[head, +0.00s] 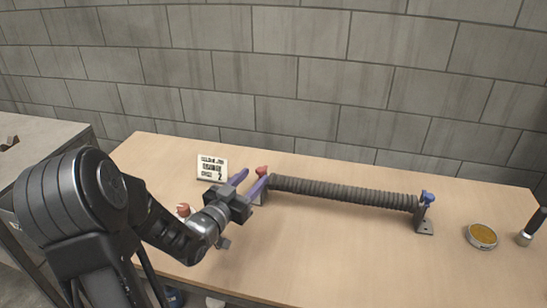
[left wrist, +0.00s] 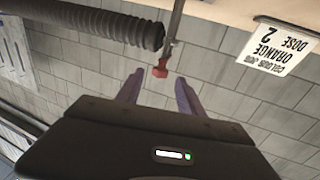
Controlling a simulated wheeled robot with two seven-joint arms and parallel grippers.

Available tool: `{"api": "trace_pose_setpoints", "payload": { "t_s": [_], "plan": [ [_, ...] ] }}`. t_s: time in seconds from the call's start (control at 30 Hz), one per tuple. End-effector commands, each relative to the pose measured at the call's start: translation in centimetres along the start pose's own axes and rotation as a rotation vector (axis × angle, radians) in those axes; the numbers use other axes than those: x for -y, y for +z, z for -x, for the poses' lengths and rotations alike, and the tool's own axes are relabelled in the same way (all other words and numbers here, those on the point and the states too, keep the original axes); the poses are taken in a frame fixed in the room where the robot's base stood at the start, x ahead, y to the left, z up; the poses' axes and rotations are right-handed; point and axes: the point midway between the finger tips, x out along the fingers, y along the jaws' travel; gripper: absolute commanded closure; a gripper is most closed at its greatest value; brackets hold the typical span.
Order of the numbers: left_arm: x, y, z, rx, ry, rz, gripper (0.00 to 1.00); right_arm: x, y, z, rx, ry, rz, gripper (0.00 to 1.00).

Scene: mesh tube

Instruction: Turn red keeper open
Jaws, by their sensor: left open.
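The red keeper (head: 262,171) sits at the left end of the dark ribbed tube (head: 345,193), on top of a small grey bracket. In the left wrist view the red keeper (left wrist: 160,70) shows between and beyond my fingertips, by the tube end (left wrist: 150,36). My left gripper (head: 254,179) is open, its purple fingers close to the keeper. I cannot tell whether a finger touches it. A blue keeper (head: 427,196) tops the bracket (head: 424,222) at the tube's right end. My right gripper does not show.
A white card reading "colour job orange dose 2" (head: 212,168) stands behind my left gripper. A small reddish item (head: 183,210) is partly hidden by my arm. A round dish with orange-brown content (head: 482,236) and a dark-handled tool (head: 532,228) are at the right. The front middle of the table is clear.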

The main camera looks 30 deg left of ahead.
Motion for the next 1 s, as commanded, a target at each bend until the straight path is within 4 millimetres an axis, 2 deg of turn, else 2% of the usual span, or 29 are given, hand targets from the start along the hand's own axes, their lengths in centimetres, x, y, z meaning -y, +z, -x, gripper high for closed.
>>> {"api": "trace_pose_setpoints", "payload": {
  "t_s": [0.27,0.43,0.8,1.0],
  "plan": [
    [0.0,0.0,0.0,0.0,0.0,0.0,0.55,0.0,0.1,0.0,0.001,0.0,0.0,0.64],
    [0.0,-0.1,-0.7,-0.001,0.0,0.0,0.55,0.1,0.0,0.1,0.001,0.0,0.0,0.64],
    [0.0,-0.1,-6.0,0.0,0.001,0.0,0.55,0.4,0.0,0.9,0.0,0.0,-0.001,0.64],
    [-0.1,0.0,-7.7,0.0,0.001,0.0,0.55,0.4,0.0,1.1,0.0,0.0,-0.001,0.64]
  ]
}}
